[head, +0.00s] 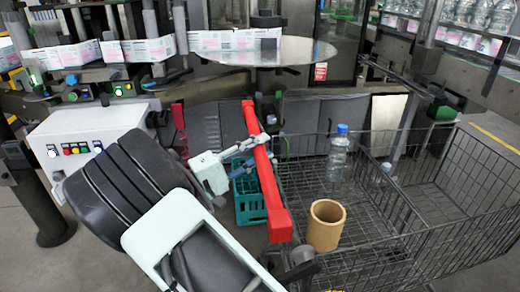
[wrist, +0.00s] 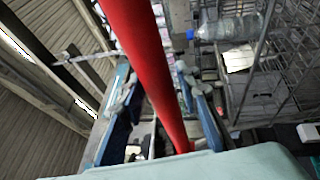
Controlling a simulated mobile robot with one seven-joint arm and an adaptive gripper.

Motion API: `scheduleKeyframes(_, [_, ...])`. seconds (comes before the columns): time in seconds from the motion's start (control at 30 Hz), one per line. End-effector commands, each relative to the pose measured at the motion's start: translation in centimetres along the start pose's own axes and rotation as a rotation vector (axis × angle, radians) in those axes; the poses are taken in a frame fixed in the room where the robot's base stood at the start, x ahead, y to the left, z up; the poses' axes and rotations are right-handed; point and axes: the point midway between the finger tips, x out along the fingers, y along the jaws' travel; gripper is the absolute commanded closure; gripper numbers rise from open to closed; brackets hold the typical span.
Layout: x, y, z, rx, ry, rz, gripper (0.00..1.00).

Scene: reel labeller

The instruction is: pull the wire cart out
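The wire cart (head: 440,245) stands at the right in the head view, and its wire wall shows upper right in the wrist view (wrist: 285,75). Its red handle bar (head: 266,180) runs along its left end and crosses the wrist view (wrist: 143,50). My gripper (head: 262,143) is at the handle, with one finger on either side of the bar. In the wrist view the fingers (wrist: 163,112) stand apart, with gaps seen beside the bar, so it looks open around it. A clear bottle with a blue cap (head: 338,160) and a tan hollow cylinder (head: 326,228) are in the cart.
A teal crate (head: 249,200) is behind the handle, left of the cart. A white control box (head: 85,145) with buttons stands at the left. A round metal table (head: 270,50) and machine frames are behind. Yellow-marked floor (head: 497,138) shows at right.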

Motion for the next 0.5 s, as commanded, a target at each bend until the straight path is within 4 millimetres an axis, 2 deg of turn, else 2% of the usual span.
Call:
scheduleKeyframes(0.33, [0.0, 0.1, 0.0, 0.001, -0.001, 0.001, 0.6])
scheduleKeyframes(0.5, [-1.6, 0.1, -0.1, 0.002, 0.001, 0.003, 0.6])
